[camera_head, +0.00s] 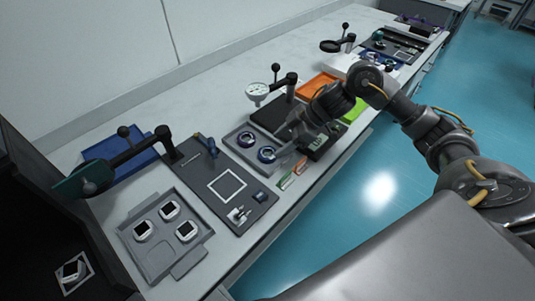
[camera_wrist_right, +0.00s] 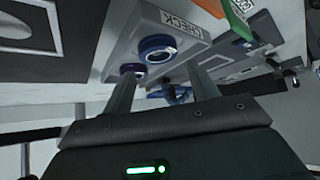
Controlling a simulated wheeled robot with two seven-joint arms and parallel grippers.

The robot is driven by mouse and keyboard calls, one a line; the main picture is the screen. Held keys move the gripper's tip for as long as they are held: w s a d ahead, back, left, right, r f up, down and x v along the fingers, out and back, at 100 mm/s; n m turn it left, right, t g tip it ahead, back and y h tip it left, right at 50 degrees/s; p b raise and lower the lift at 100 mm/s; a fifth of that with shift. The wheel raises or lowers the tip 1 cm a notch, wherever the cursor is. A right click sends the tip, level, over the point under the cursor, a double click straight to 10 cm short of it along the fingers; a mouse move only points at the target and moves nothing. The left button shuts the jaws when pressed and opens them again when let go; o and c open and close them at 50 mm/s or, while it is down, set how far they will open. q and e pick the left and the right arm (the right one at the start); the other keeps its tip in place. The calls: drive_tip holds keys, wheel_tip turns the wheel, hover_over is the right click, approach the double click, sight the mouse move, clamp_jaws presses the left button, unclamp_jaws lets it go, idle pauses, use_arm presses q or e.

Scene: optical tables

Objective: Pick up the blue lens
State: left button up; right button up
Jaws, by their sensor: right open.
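Two ring-shaped lenses sit in a grey tray (camera_head: 232,141) on the table in the head view. The front ring (camera_head: 267,154) looks blue; the back ring (camera_head: 246,139) looks dark blue. In the right wrist view a bright blue lens (camera_wrist_right: 157,44) lies beyond the fingertips, and a darker purple-blue ring (camera_wrist_right: 132,69) shows beside the left finger. My right gripper (camera_head: 284,157) is just right of the tray, close to the front ring. In its wrist view the fingers (camera_wrist_right: 164,82) are apart with nothing held between them. My left gripper is not in view.
A black board (camera_head: 201,163) with a white square outline lies left of the lens tray. Another tray (camera_head: 150,262) holds several white-framed pieces. Orange (camera_head: 313,85) and green items lie to the right.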

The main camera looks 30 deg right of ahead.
sight(268, 152)
drive_tip(key=x, duration=0.5)
drive_tip(key=shift+d+f, duration=0.15)
drive_tip(key=shift+c, duration=0.3)
drive_tip(key=c, duration=0.6)
